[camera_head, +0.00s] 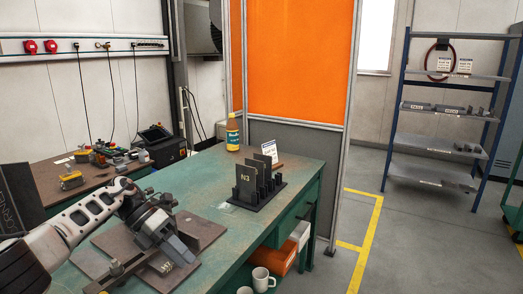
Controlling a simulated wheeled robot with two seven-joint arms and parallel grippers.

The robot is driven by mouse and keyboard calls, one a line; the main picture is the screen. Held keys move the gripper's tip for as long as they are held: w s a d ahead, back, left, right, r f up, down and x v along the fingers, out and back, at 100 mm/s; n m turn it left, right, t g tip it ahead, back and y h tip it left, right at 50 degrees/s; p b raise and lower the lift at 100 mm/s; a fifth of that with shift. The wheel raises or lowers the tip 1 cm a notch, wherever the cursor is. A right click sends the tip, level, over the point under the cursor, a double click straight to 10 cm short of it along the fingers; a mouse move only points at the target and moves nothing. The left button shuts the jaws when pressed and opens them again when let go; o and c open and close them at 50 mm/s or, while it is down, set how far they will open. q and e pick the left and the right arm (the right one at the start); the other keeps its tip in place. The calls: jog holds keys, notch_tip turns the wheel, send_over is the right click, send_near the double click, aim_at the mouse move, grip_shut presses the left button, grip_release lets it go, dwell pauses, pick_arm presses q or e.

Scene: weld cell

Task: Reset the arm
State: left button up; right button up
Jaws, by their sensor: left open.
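My left arm (70,228) comes in from the lower left over the green workbench (228,229). My left gripper (176,247) is at its end, open, above the brown metal plates (203,229) on the bench. I cannot make out anything between its fingers. My right arm and right gripper are not in view.
A black rack with upright plates marked N3 (246,180), a small sign (269,150) and a yellow bottle (232,133) stand on the bench. Mugs (261,279) and an orange box (283,259) sit below. A blue shelf (396,115) stands right, with floor between.

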pick_arm(q)
jog(key=s+d+f+n+t+h+b, duration=0.1)
jog(key=s+d+f+n+t+h, duration=0.15)
jog(key=d, duration=0.45)
jog(key=s+d+f+n+t+h, duration=0.2)
jog(key=d+f+n+h, duration=0.15)
jog(key=d, duration=0.25)
jog(key=s+d+f+n+t+h+b, duration=0.1)
jog(key=s+d+f+n+t+h, duration=0.25)
jog(key=d, duration=0.35)
jog(key=s+a+f+n+t+y+b, duration=0.1)
jog(key=s+a+f+n+y, duration=0.4)
jog(key=n, duration=1)
jog(key=s+a+f+n+t+y+b, duration=0.2)
jog(key=s+a+f+n+t+y, duration=0.2)
jog(key=s+a+n+y, duration=0.6)
jog(key=s+f+n, duration=0.2)
jog(key=s+n, duration=0.1)
jog(key=n, duration=0.3)
jog(key=shift+s+a, duration=0.3)
jog(key=shift+a, duration=0.1)
jog(key=shift+f, duration=0.1)
